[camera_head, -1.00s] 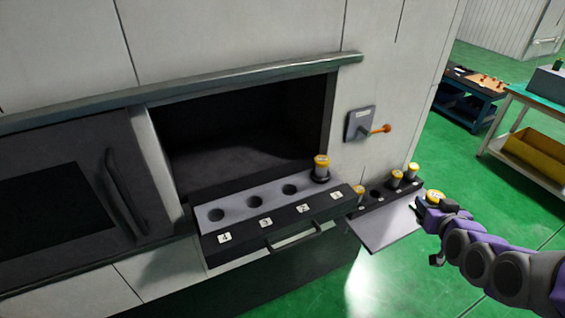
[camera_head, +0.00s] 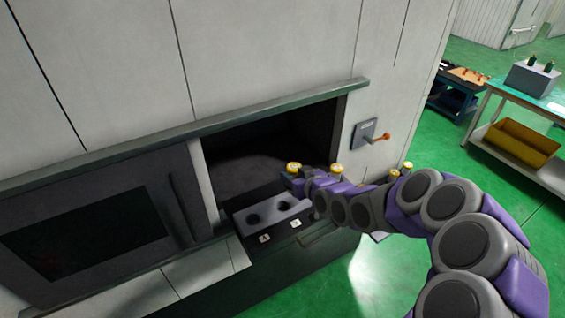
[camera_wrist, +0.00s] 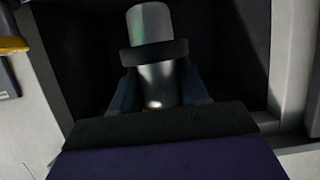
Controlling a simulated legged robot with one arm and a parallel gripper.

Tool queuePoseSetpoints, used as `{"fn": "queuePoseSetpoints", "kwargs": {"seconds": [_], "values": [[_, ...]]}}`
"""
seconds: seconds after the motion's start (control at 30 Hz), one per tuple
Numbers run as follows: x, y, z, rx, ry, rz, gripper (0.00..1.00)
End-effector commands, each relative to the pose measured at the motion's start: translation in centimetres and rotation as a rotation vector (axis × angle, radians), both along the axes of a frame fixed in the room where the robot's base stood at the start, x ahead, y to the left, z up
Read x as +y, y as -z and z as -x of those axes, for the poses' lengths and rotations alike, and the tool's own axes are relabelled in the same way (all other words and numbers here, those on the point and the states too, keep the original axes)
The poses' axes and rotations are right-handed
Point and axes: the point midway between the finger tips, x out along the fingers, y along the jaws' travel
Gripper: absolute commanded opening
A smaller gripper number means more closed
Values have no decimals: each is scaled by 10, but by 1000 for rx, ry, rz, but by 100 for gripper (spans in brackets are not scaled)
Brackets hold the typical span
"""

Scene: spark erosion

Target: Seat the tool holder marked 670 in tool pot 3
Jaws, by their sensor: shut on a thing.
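My gripper (camera_head: 291,179) is shut on a yellow-topped tool holder (camera_head: 293,168) and holds it above the pot drawer, near pot 3. In the wrist view the held holder shows as a metal cylinder with a dark collar (camera_wrist: 155,53), between my fingers. Its marking cannot be read. The drawer (camera_head: 272,226) is pulled out. The empty hole of pot 3 (camera_head: 284,206) lies just below my gripper, and the empty pot 4 (camera_head: 253,218) is to its left. My arm hides the pot 2 area.
Another yellow-topped holder (camera_head: 337,169) stands at the drawer's right end, behind my arm. More holders (camera_head: 407,166) stand on the side rack, partly hidden. The cabinet opening (camera_head: 250,155) is behind the drawer. An orange-handled lever (camera_head: 380,137) is on the wall to the right.

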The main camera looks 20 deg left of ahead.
Motion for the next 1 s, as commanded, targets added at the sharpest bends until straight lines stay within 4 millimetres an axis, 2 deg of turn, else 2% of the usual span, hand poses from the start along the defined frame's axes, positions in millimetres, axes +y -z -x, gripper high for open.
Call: {"fn": "queuePoseSetpoints", "kwargs": {"seconds": [0.03, 0.1, 0.2, 0.57, 1.0], "values": [[13, -5, 4, -1, -20, 3, 0], [24, -4, 7, -1, -36, 7, 0], [32, -3, 10, -2, -47, 10, 0], [31, 15, 10, 0, -49, 9, 0], [32, 62, 9, -2, -49, 12, 0]]}}
